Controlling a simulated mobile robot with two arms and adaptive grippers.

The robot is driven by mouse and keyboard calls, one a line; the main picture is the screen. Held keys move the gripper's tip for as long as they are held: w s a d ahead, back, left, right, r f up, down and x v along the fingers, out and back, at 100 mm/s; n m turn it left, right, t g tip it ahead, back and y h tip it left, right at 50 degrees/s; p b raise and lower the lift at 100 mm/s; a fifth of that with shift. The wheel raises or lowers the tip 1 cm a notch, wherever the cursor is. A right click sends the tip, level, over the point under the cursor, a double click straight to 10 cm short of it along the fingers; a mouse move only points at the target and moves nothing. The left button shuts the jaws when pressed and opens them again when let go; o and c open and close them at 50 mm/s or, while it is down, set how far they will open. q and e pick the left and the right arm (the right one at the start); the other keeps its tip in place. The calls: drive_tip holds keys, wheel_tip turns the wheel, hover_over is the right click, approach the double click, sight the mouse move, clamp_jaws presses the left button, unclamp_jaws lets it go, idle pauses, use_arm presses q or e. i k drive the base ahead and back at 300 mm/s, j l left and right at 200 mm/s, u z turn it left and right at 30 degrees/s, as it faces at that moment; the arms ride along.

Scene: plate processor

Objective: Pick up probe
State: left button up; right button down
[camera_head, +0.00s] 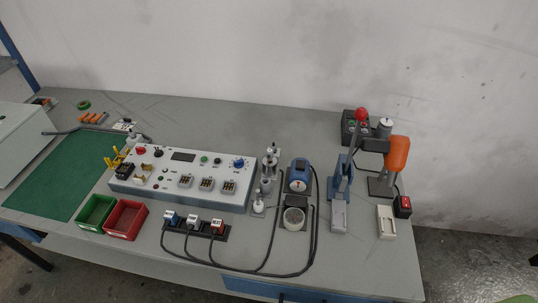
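No object is plainly recognizable as the probe at this size. A thin dark lead or rod (62,132) lies at the back left of the bench, running toward a small dark-and-white piece (123,125). Yellow pronged parts (117,158) stand at the left end of the white console (183,181). A slim metallic upright device (269,165) stands just right of the console. Neither of my grippers is in the picture.
The grey bench (360,265) has a green mat (48,178), a green bin (95,211) and a red bin (126,219). Cables loop from three labelled plugs (194,222).

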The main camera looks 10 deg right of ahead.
sight(269, 151)
drive_tip(key=i+j+z, duration=0.15)
drive_tip(key=j+z, duration=0.15)
drive_tip(key=j, duration=0.4)
drive_tip(key=j+z, duration=0.35)
drive_tip(key=j, duration=0.35)
